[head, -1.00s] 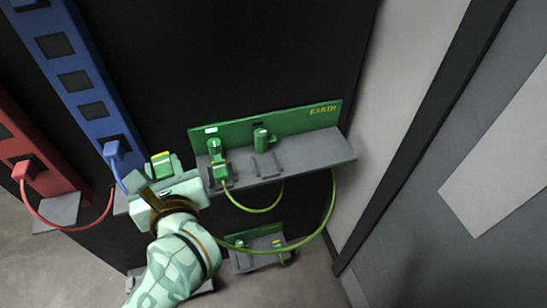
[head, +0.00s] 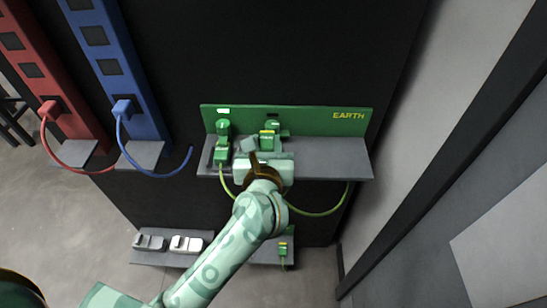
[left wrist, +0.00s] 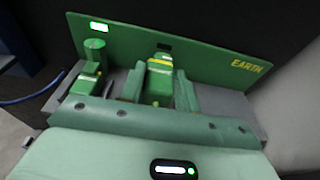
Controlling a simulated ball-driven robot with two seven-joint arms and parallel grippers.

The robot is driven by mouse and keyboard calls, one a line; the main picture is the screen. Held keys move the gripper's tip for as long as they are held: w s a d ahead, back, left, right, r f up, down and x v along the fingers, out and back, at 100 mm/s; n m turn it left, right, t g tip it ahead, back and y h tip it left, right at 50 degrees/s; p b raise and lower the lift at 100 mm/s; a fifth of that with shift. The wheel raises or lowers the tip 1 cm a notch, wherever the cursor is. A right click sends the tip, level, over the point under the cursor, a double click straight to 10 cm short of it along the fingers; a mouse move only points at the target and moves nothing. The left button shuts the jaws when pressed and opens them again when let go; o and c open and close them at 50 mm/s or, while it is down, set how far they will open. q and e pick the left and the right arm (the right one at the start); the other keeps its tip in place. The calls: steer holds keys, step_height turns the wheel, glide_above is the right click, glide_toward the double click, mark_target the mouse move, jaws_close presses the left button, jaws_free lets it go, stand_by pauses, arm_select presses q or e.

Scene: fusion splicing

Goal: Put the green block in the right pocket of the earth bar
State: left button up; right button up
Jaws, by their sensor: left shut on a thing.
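The earth bar has a green back panel (head: 310,120) marked EARTH and a grey shelf (head: 335,160). My left gripper (head: 265,148) is over the right pocket, just in front of the right green post (head: 273,126). It is shut on the green block (head: 266,139), which has a yellow stripe. In the left wrist view the block (left wrist: 160,82) sits between the two green fingers, close to the panel. The gripper and block hide the right pocket, so I cannot tell whether the block is seated or held above it. My right gripper is not in view.
Another green block (head: 221,156) with a green-yellow cable (head: 325,210) stands in the left pocket. Blue (head: 125,70) and red (head: 50,75) bars stand at left. A lower shelf (head: 148,260) holds white pieces and a small green one. The shelf's right end is clear.

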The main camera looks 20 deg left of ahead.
mark_target(271, 147)
arm_select(q)
steer(key=w+f, duration=0.1)
steer(key=w+f+b, duration=0.1)
steer(key=f, duration=0.1)
steer(key=shift+w+f, duration=0.3)
steer(key=shift+w, duration=0.1)
steer(key=f+b, duration=0.1)
steer(key=f, duration=0.1)
steer(key=f+b, duration=0.1)
steer(key=shift+w+f, duration=0.2)
steer(key=shift+f, duration=0.2)
steer(key=shift+r, duration=0.2)
steer(key=shift+f, duration=0.15)
steer(key=o, duration=1)
steer(key=shift+s+d+r, duration=0.15)
steer(key=shift+s+r, duration=0.1)
steer(key=p+v, duration=0.2)
steer(key=v, duration=0.9)
steer(key=shift+s, duration=0.25)
